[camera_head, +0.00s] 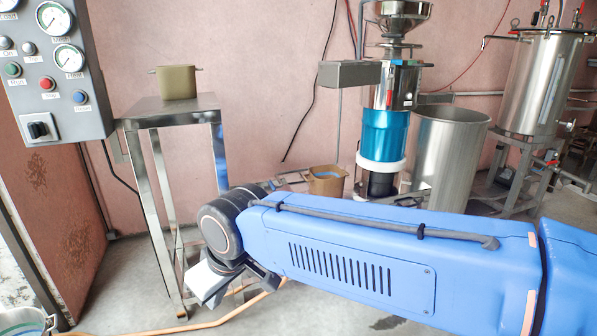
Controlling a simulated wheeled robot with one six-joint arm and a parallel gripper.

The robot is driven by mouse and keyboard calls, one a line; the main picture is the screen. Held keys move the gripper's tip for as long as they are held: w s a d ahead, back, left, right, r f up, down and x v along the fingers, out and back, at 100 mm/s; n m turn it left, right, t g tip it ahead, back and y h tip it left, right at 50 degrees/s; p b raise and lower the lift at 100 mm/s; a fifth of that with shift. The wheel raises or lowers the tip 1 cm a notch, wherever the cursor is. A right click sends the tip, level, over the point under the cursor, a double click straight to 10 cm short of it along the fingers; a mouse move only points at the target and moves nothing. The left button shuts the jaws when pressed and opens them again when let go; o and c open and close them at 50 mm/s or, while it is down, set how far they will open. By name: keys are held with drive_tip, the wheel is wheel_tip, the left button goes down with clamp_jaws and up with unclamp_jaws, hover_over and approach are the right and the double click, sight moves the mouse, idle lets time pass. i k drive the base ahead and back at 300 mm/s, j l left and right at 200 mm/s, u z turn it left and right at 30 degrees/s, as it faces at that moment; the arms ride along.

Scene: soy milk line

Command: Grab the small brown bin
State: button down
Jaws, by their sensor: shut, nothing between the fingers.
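A small olive-brown bin (178,82) with side handles stands upright on top of a tall steel stand (170,110) at the upper left. A second small brown bin (326,181) with an open top and something bluish inside sits lower, behind my blue arm. My gripper (212,286) hangs at the arm's wrist end, lower left of centre, in front of the stand's legs. It is shut and empty, well below the bin on the stand and apart from both bins. Its fingertips are hard to make out.
A grey control panel (60,65) with gauges hangs at the left. A blue and steel grinder (386,130), a large steel barrel (447,150) and a steel tank (541,85) stand at the back right. An orange hose (215,322) crosses the floor.

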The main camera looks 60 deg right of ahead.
sight(326, 184)
drive_tip(key=z, duration=1.75)
drive_tip(key=i+l, duration=0.2)
drive_tip(key=i, duration=0.45)
drive_tip(key=i+l, duration=0.15)
drive_tip(key=i, duration=0.5)
